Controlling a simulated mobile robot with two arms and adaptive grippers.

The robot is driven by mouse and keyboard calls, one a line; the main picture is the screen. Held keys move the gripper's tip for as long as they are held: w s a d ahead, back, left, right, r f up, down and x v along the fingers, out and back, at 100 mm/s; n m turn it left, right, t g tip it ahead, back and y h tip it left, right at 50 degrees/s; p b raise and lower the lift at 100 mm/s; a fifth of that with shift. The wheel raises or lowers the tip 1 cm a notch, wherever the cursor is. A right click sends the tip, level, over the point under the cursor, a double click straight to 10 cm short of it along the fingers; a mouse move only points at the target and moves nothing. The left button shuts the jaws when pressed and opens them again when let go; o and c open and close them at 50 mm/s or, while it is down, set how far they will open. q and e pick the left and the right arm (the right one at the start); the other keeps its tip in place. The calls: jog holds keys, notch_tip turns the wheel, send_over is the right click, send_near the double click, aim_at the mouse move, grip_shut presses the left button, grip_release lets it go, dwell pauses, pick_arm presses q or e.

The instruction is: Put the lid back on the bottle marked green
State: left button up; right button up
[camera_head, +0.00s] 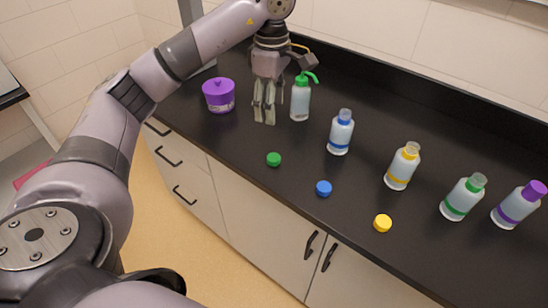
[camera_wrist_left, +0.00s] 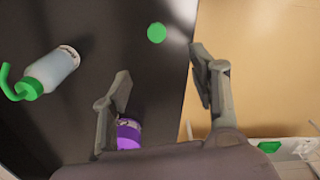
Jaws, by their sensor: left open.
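The bottle marked green (camera_head: 462,198) stands open on the black counter at the right, with a green band and green neck ring. The green lid (camera_head: 274,159) lies near the counter's front edge; it also shows in the left wrist view (camera_wrist_left: 157,33), beyond my fingertips. My left gripper (camera_head: 264,119) points down, open and empty, between the purple jar and the green-spouted wash bottle. It is behind the green lid and apart from it. In the left wrist view its fingers (camera_wrist_left: 160,66) are spread. My right gripper is not in view.
The wash bottle (camera_head: 300,104) and purple jar (camera_head: 219,97) flank my gripper. Open bottles marked blue (camera_head: 340,134) and yellow (camera_head: 402,168) stand rightward; a purple-lidded bottle (camera_head: 518,207) is at far right. Blue (camera_head: 323,188) and yellow (camera_head: 383,223) lids lie near the front edge.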

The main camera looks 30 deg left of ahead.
pick_arm(q)
jog(key=p, duration=0.2)
send_over(272, 157)
jog(key=f, duration=1.1)
jog(key=shift+s+d, duration=0.25)
jog(key=shift+f, duration=0.45)
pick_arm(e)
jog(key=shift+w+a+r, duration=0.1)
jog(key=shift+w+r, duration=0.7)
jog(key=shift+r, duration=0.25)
pick_arm(q)
jog(key=shift+w+a+f+p, duration=0.1)
jog(key=shift+f+p, duration=0.4)
jog(key=shift+p, duration=0.05)
notch_tip(272, 157, down, 4)
jog(key=shift+w+a+r+p, duration=0.15)
jog(key=shift+r+p, duration=0.05)
jog(key=shift+p, duration=0.45)
jog(key=shift+f, duration=0.3)
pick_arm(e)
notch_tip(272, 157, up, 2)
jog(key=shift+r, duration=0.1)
